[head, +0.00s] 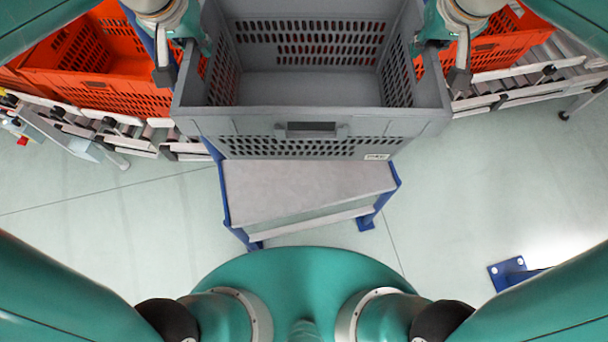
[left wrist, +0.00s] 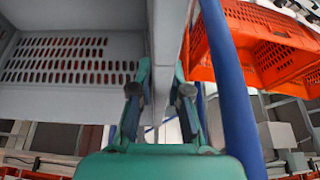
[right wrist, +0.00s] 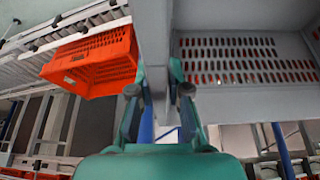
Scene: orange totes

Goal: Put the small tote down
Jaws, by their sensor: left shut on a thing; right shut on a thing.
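The small tote is a grey, empty plastic crate (head: 310,125) with slotted walls, in the upper middle of the head view. My left gripper (head: 180,65) is shut on its left side wall, and my right gripper (head: 445,65) is shut on its right side wall. In the left wrist view, the left gripper's fingers (left wrist: 160,95) straddle the grey wall. In the right wrist view, the right gripper's fingers (right wrist: 160,95) do the same. The tote appears level. Whether its underside touches anything is hidden.
A blue-framed stand with a grey top (head: 300,190) shows below and in front of the tote. Orange totes (head: 100,75) sit on a roller conveyor at the left, with another orange tote (head: 490,45) at the right. A blue post (left wrist: 230,90) stands close to my left gripper.

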